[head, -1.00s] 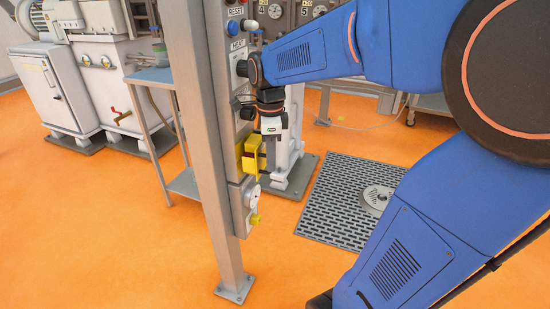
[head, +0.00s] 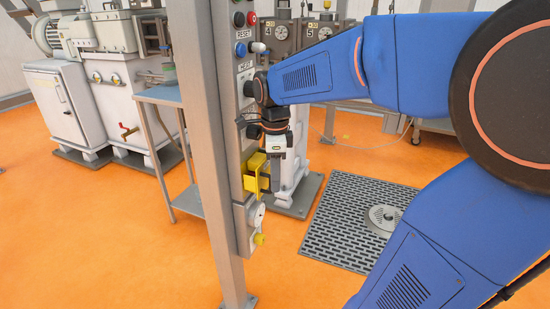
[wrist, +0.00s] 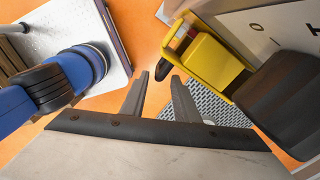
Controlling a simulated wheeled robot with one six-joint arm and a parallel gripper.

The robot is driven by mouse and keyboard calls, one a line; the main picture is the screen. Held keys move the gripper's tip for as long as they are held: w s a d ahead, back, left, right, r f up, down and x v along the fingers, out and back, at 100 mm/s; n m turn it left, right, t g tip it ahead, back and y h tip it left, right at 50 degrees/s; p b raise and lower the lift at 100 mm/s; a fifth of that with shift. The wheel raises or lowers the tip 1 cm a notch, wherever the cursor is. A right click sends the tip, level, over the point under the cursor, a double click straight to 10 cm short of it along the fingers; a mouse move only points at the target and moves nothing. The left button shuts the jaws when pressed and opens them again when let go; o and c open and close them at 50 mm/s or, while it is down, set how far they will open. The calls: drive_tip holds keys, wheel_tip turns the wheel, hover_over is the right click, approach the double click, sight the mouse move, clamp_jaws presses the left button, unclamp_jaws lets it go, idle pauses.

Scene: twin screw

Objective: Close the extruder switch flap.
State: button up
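The yellow switch flap (head: 254,165) is on the post's control panel, low on its right side in the head view. In the wrist view the yellow flap (wrist: 214,58) is at upper right, with a dark red-and-black part (wrist: 178,42) at its left side. The flap's exact angle is hard to tell, but it looks at least partly open. My gripper (wrist: 158,78) is open and empty, its two fingers apart. The fingertips are just below and left of the flap in the wrist view. Contact cannot be made out. In the head view my wrist partly covers this spot.
The grey post (head: 200,130) stands just left of the panel. A blue-topped table (head: 160,95) stands left. A floor grate (head: 345,222) lies to the right, with open orange floor around it.

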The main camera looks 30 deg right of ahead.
wheel_tip(320, 180, up, 17)
idle(0.5)
drive_tip(key=shift+f, duration=0.1)
idle(0.3)
drive_tip(key=s+a+f+n+t, duration=0.2)
drive_tip(key=s+f+n+t, duration=0.2)
drive_tip(key=s+f+n, duration=1.3)
wheel_tip(320, 180, down, 2)
drive_tip(key=n, duration=0.6)
drive_tip(key=shift+a+f+t, duration=0.15)
drive_tip(key=shift+a+t, duration=0.2)
drive_tip(key=shift+t, duration=0.05)
